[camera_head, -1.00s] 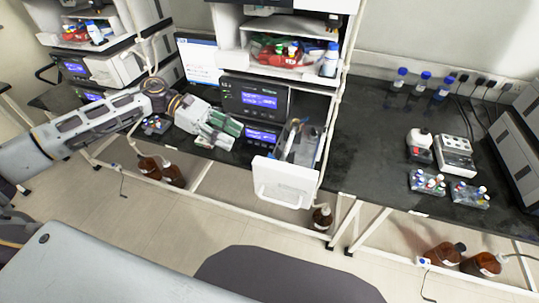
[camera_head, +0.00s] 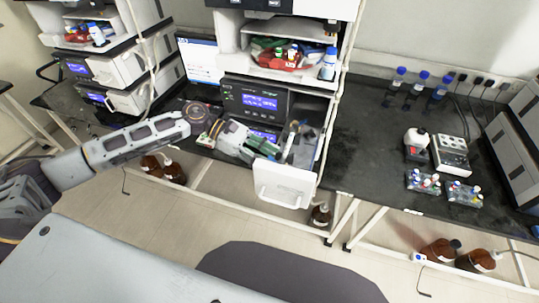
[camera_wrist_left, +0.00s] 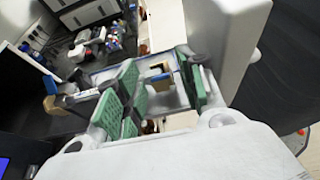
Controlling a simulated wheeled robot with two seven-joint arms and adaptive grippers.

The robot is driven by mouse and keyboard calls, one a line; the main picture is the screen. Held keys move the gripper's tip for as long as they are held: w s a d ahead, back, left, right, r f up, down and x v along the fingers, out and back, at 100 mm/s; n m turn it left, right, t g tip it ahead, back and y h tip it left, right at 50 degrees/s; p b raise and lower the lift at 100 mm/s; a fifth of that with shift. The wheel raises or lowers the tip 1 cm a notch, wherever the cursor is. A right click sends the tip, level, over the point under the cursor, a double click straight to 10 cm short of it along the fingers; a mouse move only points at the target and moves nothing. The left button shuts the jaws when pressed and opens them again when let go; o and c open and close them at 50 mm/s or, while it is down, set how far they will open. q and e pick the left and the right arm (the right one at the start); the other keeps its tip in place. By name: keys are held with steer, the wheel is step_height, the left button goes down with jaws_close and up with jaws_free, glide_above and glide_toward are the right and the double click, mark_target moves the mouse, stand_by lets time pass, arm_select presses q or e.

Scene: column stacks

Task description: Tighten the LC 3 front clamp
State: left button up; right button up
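My left gripper (camera_head: 268,146) reaches from the left to the open column compartment of the central instrument stack. Its white door (camera_head: 285,184) hangs open at the front. In the left wrist view, my gripper (camera_wrist_left: 163,88) has its green finger pads apart. Small blue and tan fittings (camera_wrist_left: 160,78) show in the gap beyond them, not visibly gripped. Column parts (camera_head: 292,142) stand in the compartment just right of the fingertips. I cannot tell which part is the front clamp; the fingers partly hide this area. My right gripper is not in view.
Two lit instrument displays (camera_head: 260,101) are above and behind my gripper. Bottles and a red item fill the tray (camera_head: 280,54) above. The black bench (camera_head: 370,150) to the right has free room, with vial racks (camera_head: 423,182) farther right. Brown bottles (camera_head: 320,214) stand on the floor.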

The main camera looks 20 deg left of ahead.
arm_select(q)
steer(key=shift+d+f, duration=0.25)
steer(key=shift+d, duration=0.4)
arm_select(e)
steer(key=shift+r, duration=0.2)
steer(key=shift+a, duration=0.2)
arm_select(q)
steer(key=shift+c, duration=0.6)
steer(key=c, duration=0.7)
steer(key=shift+c, duration=0.2)
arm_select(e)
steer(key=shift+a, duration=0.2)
